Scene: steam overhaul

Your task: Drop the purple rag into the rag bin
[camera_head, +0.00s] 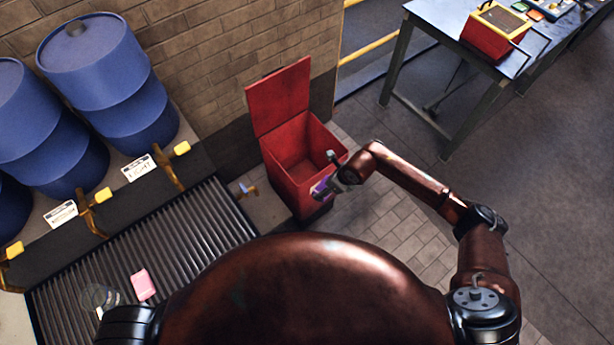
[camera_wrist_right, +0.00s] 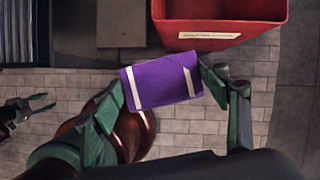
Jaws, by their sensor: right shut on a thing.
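The purple rag (camera_head: 321,188) is held in my right gripper (camera_head: 329,174) at the front right side of the red rag bin (camera_head: 292,190). In the right wrist view the rag (camera_wrist_right: 165,83), purple with pale stripes, spans between the green fingers of the right gripper (camera_wrist_right: 163,86). There the bin (camera_wrist_right: 215,38) shows at the top with a pale label, and the rag appears just outside its rim. The bin's lid (camera_head: 280,97) stands open and the visible inside looks empty. My left gripper (camera_wrist_right: 42,104) shows open and empty at the left of the right wrist view.
Blue drums (camera_head: 100,60) stand behind a ribbed dark surface (camera_head: 165,235) at left, with a pink item (camera_head: 143,284) on it. A brick wall is behind the bin. A workbench (camera_head: 450,25) with a red box (camera_head: 495,30) stands at upper right. Floor at right is clear.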

